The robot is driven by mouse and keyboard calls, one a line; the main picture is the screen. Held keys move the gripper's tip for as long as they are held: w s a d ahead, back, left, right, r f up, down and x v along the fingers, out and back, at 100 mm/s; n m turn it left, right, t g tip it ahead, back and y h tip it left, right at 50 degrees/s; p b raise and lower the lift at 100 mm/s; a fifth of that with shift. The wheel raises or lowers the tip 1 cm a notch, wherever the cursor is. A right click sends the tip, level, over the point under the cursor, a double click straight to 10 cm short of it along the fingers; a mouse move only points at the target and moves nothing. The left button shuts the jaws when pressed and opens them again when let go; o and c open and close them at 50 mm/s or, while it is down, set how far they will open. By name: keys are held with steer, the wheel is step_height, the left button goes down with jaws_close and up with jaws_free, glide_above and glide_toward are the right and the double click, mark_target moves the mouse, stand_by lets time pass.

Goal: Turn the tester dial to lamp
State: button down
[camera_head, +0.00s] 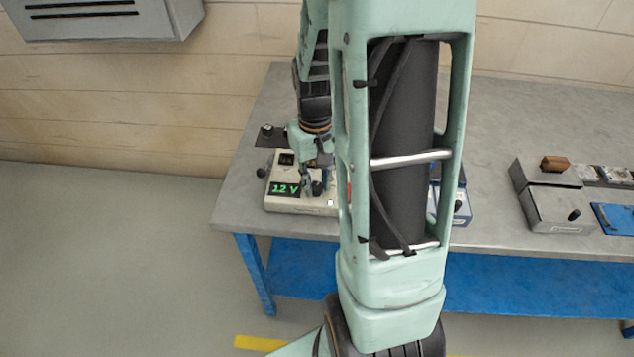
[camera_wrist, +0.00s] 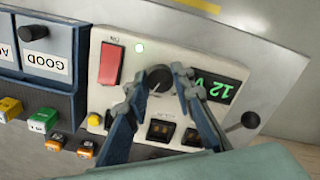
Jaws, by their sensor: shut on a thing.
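The tester (camera_head: 297,205) is a cream box on the workbench, with a green display (camera_head: 284,189) reading 12 V. The dark round dial (camera_wrist: 158,77) sits between the fingertips of my gripper (camera_wrist: 160,80). My gripper is shut on the dial from both sides. The fingers hide part of the dial and any markings around it, so I cannot tell its setting. In the head view my arm hides the tester's right part.
A blue bin labelled GOOD (camera_wrist: 45,62) stands beside the tester. Several small coloured parts (camera_wrist: 43,119) lie near it. A grey metal box (camera_head: 552,208) and a blue tray (camera_head: 615,217) are at the bench's right. The grey workbench (camera_head: 500,130) is bare behind them.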

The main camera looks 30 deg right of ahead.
mark_target(315, 187)
steer(key=m, duration=0.5)
steer(key=shift+w+m, duration=0.1)
steer(key=shift+m, duration=0.3)
stand_by(0.4)
steer(key=c, duration=1.7)
jaws_free()
steer(key=shift+o, duration=0.2)
steer(key=shift+r, duration=0.1)
step_height(315, 187, up, 12)
steer(key=shift+a, duration=0.15)
